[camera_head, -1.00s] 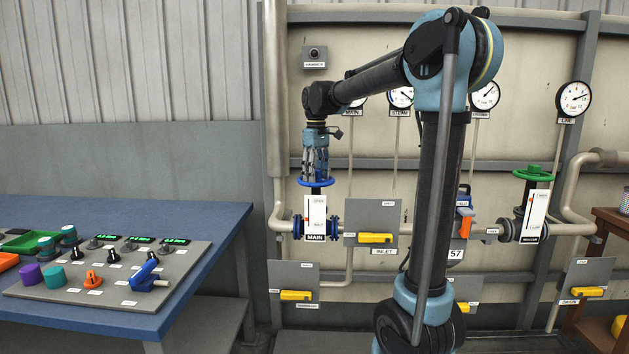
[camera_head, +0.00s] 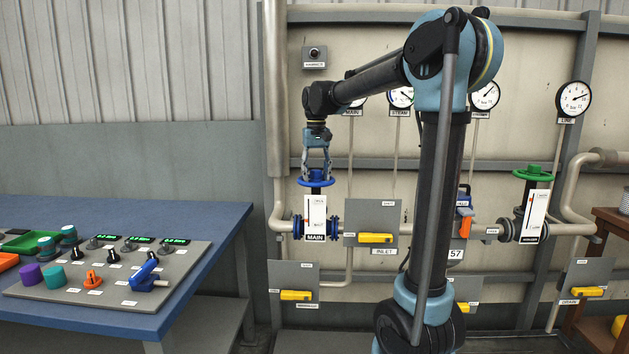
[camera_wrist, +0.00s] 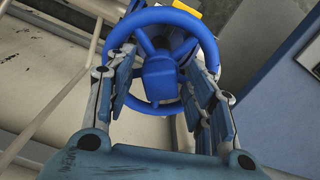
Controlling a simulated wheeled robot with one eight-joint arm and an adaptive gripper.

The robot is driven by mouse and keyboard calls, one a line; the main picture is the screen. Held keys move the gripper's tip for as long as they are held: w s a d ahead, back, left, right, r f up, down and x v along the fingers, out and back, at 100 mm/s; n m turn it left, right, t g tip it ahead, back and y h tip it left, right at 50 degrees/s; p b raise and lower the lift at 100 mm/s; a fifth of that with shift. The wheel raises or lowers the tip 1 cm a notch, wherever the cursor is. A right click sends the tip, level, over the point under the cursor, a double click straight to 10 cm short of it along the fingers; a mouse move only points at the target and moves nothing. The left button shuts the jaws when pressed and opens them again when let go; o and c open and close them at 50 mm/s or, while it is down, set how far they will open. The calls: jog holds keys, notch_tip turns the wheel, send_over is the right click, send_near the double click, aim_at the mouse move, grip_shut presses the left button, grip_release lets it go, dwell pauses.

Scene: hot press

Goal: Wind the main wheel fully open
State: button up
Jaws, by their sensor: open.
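The main wheel (camera_head: 316,178) is a blue handwheel lying flat on top of the MAIN valve (camera_head: 315,226), which has a white indicator plate and a black MAIN label. In the wrist view the wheel (camera_wrist: 215,58) shows its rim, spokes and a blue hub. My gripper (camera_head: 316,174) points straight down over the wheel and is open. In the wrist view its fingers (camera_wrist: 168,92) are spread on both sides, near the rim at left and right, with the hub between them. I cannot tell whether they touch the rim.
A green handwheel (camera_head: 533,173) sits on a valve to the right. Yellow-handled panels, INLET (camera_head: 375,238) and another (camera_head: 296,295), are close to the MAIN valve. A blue table (camera_head: 190,222) with a control panel (camera_head: 110,280) stands at left. Gauges hang on the wall behind.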

jog(key=shift+m, duration=1.2)
jog(key=m, duration=0.3)
jog(key=shift+m, duration=0.4)
jog(key=m, duration=1)
jog(key=shift+m, duration=2.1)
jog(key=c, duration=0.9)
